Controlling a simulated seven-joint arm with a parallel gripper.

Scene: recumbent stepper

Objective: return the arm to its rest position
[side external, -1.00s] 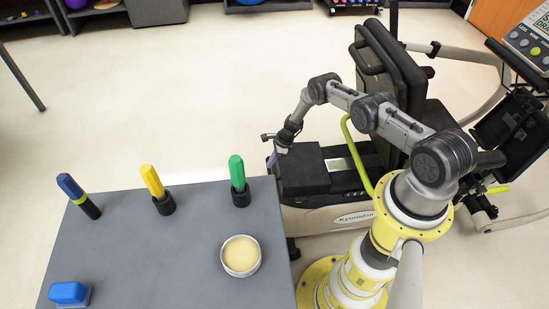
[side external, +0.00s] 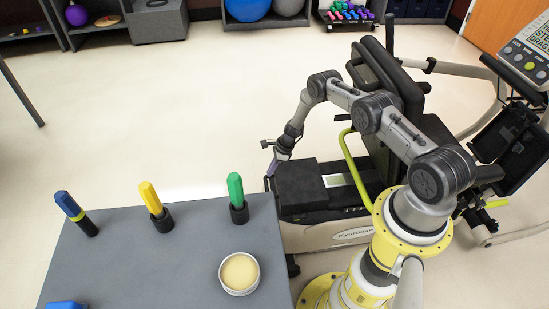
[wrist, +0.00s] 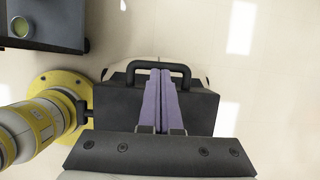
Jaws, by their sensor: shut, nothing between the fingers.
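My gripper (side external: 272,173) has purple fingers. In the side external view it hangs pointing down, beside or over the left end of the stepper's dark base (side external: 298,186). Whether it touches that base cannot be told. In the wrist view the two fingers of my gripper (wrist: 155,84) lie together, shut and empty, with the dark base (wrist: 205,105) behind them. My arm is bent, with its elbow raised above the stepper.
The grey table (side external: 130,265) holds a blue marker (side external: 69,205), yellow marker (side external: 150,197), green marker (side external: 235,188), round tin (side external: 239,272) and blue block (side external: 67,305). The stepper's seat (side external: 388,75) and lime handle (side external: 354,165) stand close to my arm. Open floor (side external: 180,110) lies beyond the table.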

